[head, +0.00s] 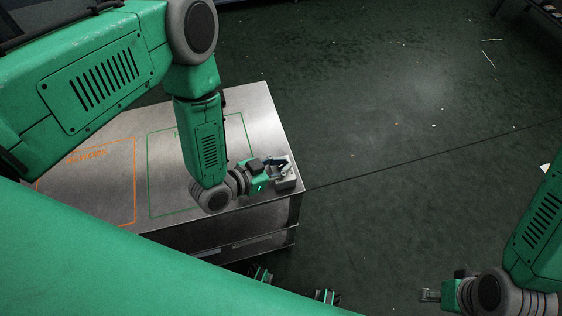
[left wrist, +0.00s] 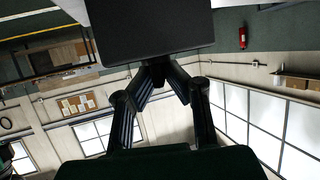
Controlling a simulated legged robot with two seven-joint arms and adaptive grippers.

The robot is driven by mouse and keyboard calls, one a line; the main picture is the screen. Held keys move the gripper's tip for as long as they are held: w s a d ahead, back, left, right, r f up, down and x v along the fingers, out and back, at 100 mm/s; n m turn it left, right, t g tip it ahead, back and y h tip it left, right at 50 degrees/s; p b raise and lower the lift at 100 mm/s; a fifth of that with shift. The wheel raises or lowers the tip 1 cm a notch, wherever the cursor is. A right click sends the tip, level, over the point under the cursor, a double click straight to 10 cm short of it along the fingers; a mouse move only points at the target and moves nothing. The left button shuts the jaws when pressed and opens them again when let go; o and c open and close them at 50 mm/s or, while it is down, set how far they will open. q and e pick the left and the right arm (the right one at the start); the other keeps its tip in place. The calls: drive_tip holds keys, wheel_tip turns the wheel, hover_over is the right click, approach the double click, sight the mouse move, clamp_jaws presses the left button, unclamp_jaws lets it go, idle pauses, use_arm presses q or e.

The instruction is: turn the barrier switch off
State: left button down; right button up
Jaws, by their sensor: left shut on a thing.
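The barrier switch shows as a small grey box (head: 287,184) at the right edge of a metal-topped cabinet in the head view. My left gripper (head: 282,165) is at the top of this box, with its fingers closed on a small part there that they mostly hide. In the left wrist view the fingers (left wrist: 158,72) come together at the lower edge of a dark block (left wrist: 150,28); I cannot make out the held part or its position. My right gripper (head: 428,295) is at the lower right of the head view, away from the cabinet; its opening is too small to judge.
The cabinet's metal top (head: 255,105) carries an orange outlined area (head: 135,180) and a green outlined one (head: 149,180), partly behind my left arm. Open dark green floor (head: 400,130) lies to the right. The left wrist view shows windows and a distant red extinguisher (left wrist: 242,38).

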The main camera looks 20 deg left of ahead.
use_arm(q)
drive_tip(key=shift+w+d+r+n+t+y, duration=0.15)
drive_tip(key=shift+n+t+y, duration=0.3)
drive_tip(key=shift+n+y, duration=0.35)
drive_tip(key=shift+w+a+n+t+y, duration=0.1)
drive_tip(key=shift+n+t+y, duration=0.35)
drive_tip(key=shift+n+y, duration=0.3)
drive_tip(key=c, duration=1.7)
unclamp_jaws()
drive_tip(key=shift+w, duration=0.1)
drive_tip(key=shift+d, duration=0.1)
drive_tip(key=shift+s, duration=0.3)
drive_tip(key=v, duration=1.1)
drive_tip(key=shift+s, duration=0.1)
